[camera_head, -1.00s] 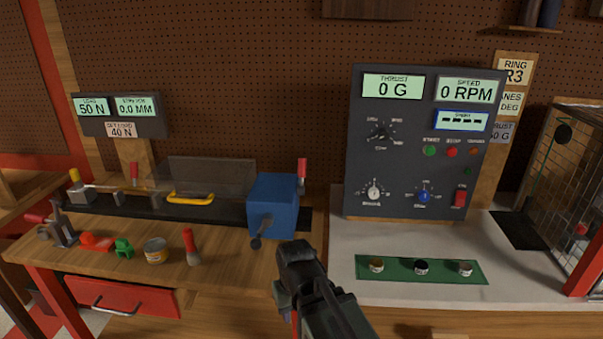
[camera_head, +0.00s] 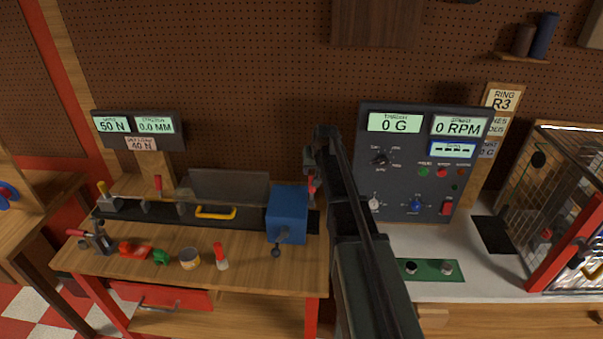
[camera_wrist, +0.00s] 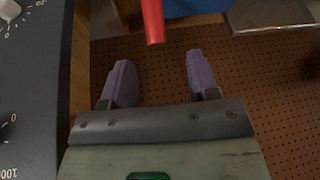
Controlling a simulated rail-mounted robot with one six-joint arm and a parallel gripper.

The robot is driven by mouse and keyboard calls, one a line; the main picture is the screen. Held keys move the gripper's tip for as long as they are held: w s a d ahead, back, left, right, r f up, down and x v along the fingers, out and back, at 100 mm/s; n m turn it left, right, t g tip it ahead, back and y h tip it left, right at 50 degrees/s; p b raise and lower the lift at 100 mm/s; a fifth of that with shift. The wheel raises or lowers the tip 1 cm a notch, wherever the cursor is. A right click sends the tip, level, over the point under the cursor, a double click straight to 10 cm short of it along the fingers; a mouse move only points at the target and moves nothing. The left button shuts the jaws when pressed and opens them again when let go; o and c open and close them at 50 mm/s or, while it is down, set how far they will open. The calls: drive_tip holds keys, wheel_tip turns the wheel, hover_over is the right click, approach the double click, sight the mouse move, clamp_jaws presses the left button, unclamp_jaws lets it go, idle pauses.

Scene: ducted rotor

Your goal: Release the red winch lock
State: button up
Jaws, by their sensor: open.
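The red winch lock (camera_head: 311,184) is a small red upright handle at the right side of the blue winch box (camera_head: 287,211). In the head view my gripper (camera_head: 325,140) is close to it, partly in front, with its end higher than the handle. In the wrist view the red handle (camera_wrist: 152,20) hangs in from the top edge, between and just beyond the two purple fingers of my open gripper (camera_wrist: 158,62). The fingers are apart and nothing is between them. The blue box (camera_wrist: 195,8) shows at the top edge; the lock's base is hidden.
The dark instrument panel (camera_head: 420,165) stands just right of my gripper. A clear guard with a yellow handle (camera_head: 215,213) is left of the winch. A red-handled brush (camera_head: 220,255) and a tin (camera_head: 190,259) lie on the wooden bench. The pegboard wall is behind.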

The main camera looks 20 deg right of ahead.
sight(312, 188)
drive_tip(key=b+x, duration=0.6)
drive_tip(key=x, duration=0.1)
drive_tip(key=b+x, duration=0.4)
drive_tip(key=shift+s+d+f, duration=0.1)
drive_tip(key=shift+s+d, duration=0.15)
drive_tip(key=shift+s, duration=0.15)
clamp_jaws()
